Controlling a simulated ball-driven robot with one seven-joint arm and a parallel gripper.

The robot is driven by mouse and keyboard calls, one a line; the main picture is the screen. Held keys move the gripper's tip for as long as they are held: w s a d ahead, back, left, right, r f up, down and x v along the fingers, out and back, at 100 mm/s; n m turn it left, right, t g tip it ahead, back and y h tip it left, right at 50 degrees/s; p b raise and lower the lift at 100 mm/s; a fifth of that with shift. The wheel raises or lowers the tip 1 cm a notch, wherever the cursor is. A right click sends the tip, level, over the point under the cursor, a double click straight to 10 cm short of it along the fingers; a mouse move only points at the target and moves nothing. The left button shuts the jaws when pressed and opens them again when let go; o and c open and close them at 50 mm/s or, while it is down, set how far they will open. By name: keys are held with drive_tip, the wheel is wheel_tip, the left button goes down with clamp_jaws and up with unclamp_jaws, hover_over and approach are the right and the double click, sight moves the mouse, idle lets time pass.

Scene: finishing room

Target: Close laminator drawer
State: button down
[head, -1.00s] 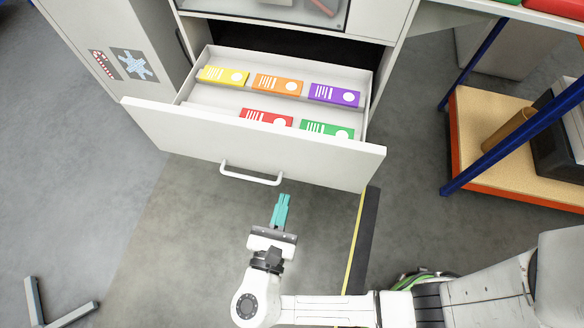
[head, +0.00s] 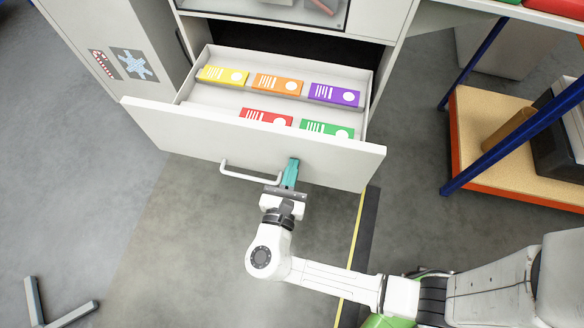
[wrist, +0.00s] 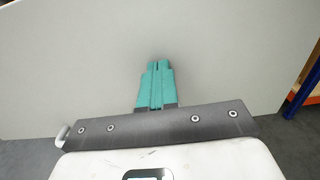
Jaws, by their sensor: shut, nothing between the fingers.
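The white laminator drawer (head: 330,165) is pulled out of its cabinet, with several coloured boxes inside. Its bar handle (head: 250,176) is on the drawer front. My gripper (head: 292,165), with teal fingers, is shut and empty. It is in front of the drawer front, just right of the handle. In the wrist view the shut fingertips (wrist: 159,65) point at the plain white drawer front (wrist: 225,50). I cannot tell whether they touch it.
A grey cabinet (head: 125,45) stands left of the drawer. At the right are a blue post (head: 500,145) and a low shelf (head: 470,155) with an orange edge. A grey metal foot (head: 60,315) lies at lower left.

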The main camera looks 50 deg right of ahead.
drive_tip(key=shift+w+d, duration=0.1)
drive_tip(key=b+x, duration=0.7)
drive_tip(key=x, duration=2.5)
drive_tip(key=shift+d+f, duration=0.1)
drive_tip(key=shift+d, duration=0.05)
drive_tip(key=shift+w+d, duration=0.3)
drive_tip(key=shift+r, duration=0.3)
